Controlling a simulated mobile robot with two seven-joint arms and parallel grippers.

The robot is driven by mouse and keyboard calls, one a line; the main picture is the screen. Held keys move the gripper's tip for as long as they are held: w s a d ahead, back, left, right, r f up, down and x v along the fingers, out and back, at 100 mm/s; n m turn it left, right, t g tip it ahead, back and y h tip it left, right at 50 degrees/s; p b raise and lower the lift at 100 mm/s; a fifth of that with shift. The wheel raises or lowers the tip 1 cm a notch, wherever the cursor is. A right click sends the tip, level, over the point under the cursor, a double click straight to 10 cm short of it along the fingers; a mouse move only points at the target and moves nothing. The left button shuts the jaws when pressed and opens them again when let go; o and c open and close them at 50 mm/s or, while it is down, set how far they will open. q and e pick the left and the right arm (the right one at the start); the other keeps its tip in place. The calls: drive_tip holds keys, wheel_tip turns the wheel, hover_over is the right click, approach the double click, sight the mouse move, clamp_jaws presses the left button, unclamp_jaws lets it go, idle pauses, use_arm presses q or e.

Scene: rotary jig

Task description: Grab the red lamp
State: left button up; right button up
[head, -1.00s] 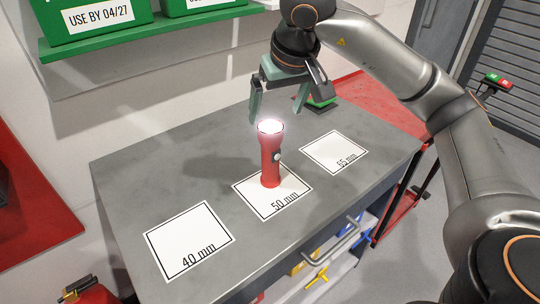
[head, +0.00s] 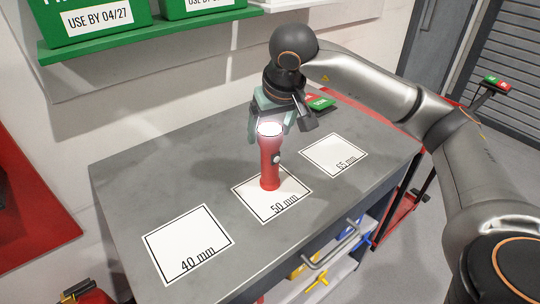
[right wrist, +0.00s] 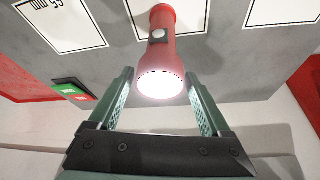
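The red lamp (head: 269,165) stands upright and lit on the white 50 mm card (head: 295,201) in the middle of the bench. In the right wrist view the lamp (right wrist: 168,50) points its glowing lens towards the camera, with its head between the fingertips. In the right wrist view both fingers of the gripper (right wrist: 162,85) show gaps to the lamp. The lamp's head hides part of the gripper in the head view. My left gripper is not in view.
The 40 mm card (head: 188,243) and the 65 mm card (head: 334,154) lie flat and empty on the grey bench (head: 130,185). A red and green button box (right wrist: 72,90) sits near the back right. A green shelf (head: 150,32) with bins hangs on the wall behind.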

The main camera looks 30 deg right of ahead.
clamp_jaws()
idle(0.4)
